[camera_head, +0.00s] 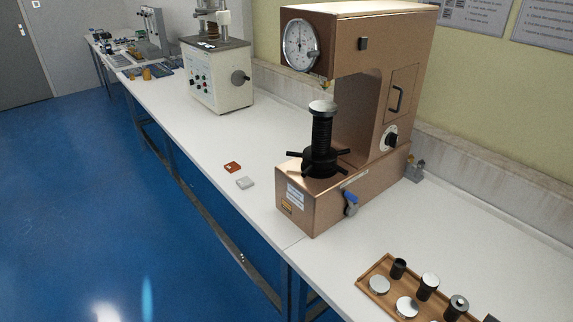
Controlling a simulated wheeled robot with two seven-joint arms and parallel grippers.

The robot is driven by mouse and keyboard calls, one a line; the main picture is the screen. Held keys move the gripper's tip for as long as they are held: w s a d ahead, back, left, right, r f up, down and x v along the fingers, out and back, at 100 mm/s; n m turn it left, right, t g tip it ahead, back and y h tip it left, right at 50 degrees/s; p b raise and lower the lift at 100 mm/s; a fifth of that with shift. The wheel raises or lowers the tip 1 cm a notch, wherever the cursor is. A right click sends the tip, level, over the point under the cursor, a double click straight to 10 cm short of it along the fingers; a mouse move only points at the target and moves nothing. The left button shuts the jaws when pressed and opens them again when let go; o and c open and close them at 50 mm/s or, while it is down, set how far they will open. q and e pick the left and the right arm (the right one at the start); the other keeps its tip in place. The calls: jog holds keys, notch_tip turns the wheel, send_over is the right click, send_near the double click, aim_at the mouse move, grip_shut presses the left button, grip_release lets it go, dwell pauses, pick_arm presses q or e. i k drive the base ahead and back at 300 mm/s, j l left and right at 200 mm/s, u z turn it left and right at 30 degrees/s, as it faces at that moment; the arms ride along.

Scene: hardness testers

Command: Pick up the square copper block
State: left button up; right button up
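A small square copper block (232,167), reddish brown, lies flat on the white bench. It is near the bench's front edge, left of the large bronze-coloured hardness tester. A square silver-grey block (245,183) lies just in front of it and to the right, apart from it by a small gap. Neither of my grippers shows in the head view.
The hardness tester (297,205) with its dial stands right of the blocks. A wooden tray (376,270) with several metal parts lies at the lower right. A cream-coloured machine (215,85) stands farther back. The white bench (190,125) around the blocks is clear.

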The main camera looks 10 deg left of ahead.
aim_at(232, 167)
jog(key=i+j+z, duration=0.15)
jog(key=j+z, duration=0.25)
jog(key=i+j+z, duration=0.1)
jog(key=j+z, duration=0.55)
jog(key=z, duration=0.15)
jog(key=j+z, duration=0.15)
jog(key=j, duration=0.4)
jog(key=j+z, duration=0.15)
jog(key=j, duration=0.4)
jog(key=k+j+z, duration=0.2)
jog(key=j, duration=0.3)
jog(key=j+z, duration=0.15)
jog(key=j, duration=0.4)
jog(key=k+j, duration=0.1)
jog(key=j, duration=0.3)
jog(key=k+j, duration=0.1)
jog(key=j, duration=0.3)
jog(key=k+j, duration=0.1)
jog(key=j, duration=0.3)
jog(key=k+j, duration=0.15)
jog(key=j, duration=0.25)
jog(key=k+j, duration=0.1)
jog(key=j, duration=0.3)
jog(key=k+j, duration=0.1)
jog(key=j, duration=0.3)
